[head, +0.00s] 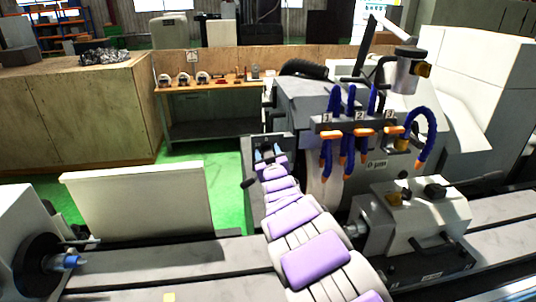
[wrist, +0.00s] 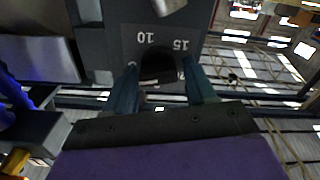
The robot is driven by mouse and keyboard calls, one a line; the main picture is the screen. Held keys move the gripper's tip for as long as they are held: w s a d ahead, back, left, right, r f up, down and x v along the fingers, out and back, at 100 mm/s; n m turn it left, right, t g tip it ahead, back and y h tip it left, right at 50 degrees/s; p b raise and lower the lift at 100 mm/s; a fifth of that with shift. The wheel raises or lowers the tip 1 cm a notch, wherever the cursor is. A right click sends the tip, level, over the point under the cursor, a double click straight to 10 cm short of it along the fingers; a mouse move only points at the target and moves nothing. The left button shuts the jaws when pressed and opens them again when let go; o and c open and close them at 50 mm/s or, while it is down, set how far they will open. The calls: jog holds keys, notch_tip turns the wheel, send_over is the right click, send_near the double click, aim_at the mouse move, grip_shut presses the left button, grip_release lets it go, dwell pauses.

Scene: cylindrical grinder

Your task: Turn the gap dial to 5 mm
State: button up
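The gap dial shows in the wrist view as a dark rounded knob (wrist: 158,67) on a grey plate (wrist: 125,40). The plate bears the numbers 10 and 15, upside down in this view. Other marks near the knob are partly hidden, and I cannot read where the dial points. My gripper (wrist: 161,88) is open, with one teal finger on each side of the knob. Small gaps seem to show between fingers and knob; contact is unclear. In the head view my gripper (head: 268,154) is at the grinder's left front, and the dial is hidden there.
The grinder body (head: 305,105) stands just right of my gripper, with blue coolant hoses (head: 349,105) and a label reading 0 µm (head: 377,164). A tailstock-like block (head: 418,215) sits lower right. A pale panel (head: 137,200) stands left.

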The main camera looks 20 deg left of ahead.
jog(key=shift+o, duration=0.7)
jog(key=shift+a, duration=0.1)
jog(key=shift+o, duration=0.4)
jog(key=shift+s+r, duration=0.1)
jog(key=v, duration=1.7)
jog(key=shift+s, duration=0.15)
jog(key=shift+a, duration=0.1)
